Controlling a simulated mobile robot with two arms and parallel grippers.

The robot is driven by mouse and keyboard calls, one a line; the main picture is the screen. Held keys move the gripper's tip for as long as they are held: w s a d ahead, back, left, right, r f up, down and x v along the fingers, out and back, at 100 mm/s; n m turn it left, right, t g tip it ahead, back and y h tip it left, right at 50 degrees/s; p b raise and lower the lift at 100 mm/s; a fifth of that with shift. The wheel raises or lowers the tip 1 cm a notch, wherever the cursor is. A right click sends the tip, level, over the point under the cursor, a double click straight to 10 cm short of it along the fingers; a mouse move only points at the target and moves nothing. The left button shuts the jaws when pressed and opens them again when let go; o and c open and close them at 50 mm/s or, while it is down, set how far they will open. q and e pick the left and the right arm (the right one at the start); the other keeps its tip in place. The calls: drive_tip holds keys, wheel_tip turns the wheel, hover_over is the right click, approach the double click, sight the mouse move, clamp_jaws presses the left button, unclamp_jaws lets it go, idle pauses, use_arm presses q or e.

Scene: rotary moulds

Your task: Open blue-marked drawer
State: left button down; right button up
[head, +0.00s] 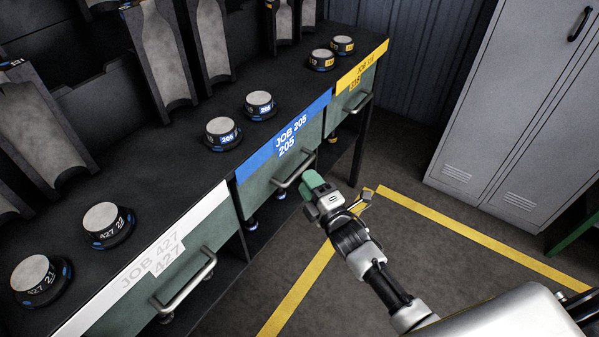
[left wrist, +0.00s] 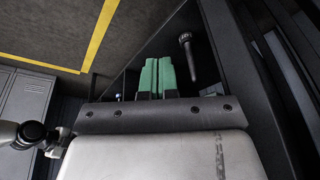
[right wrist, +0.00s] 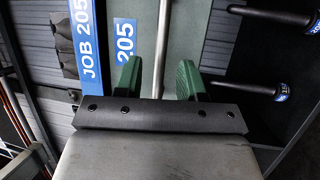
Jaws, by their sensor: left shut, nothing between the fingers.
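The blue-marked drawer, with a blue JOB 205 strip (head: 290,136) along its top and a green-grey front (head: 258,190), looks shut in the bench. Its metal bar handle (head: 290,177) runs along the front. My right gripper (head: 312,182) is at the right end of this handle. In the right wrist view, the green fingers of my right gripper (right wrist: 158,78) are apart, with the handle bar (right wrist: 161,45) between them and a gap visible on both sides. My left gripper (left wrist: 158,76) shows only in the left wrist view, its green fingers together and empty.
A white JOB 427 drawer (head: 150,262) is to the left and a yellow JOB 318 drawer (head: 362,68) to the right. Several round weights stand on the bench top (head: 165,165). Grey lockers (head: 510,110) stand at right. Yellow-lined floor (head: 390,235) before the bench is clear.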

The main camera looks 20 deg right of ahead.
sight(299, 169)
drive_tip(key=shift+b+x, duration=0.3)
drive_tip(key=shift+x, duration=2)
clamp_jaws()
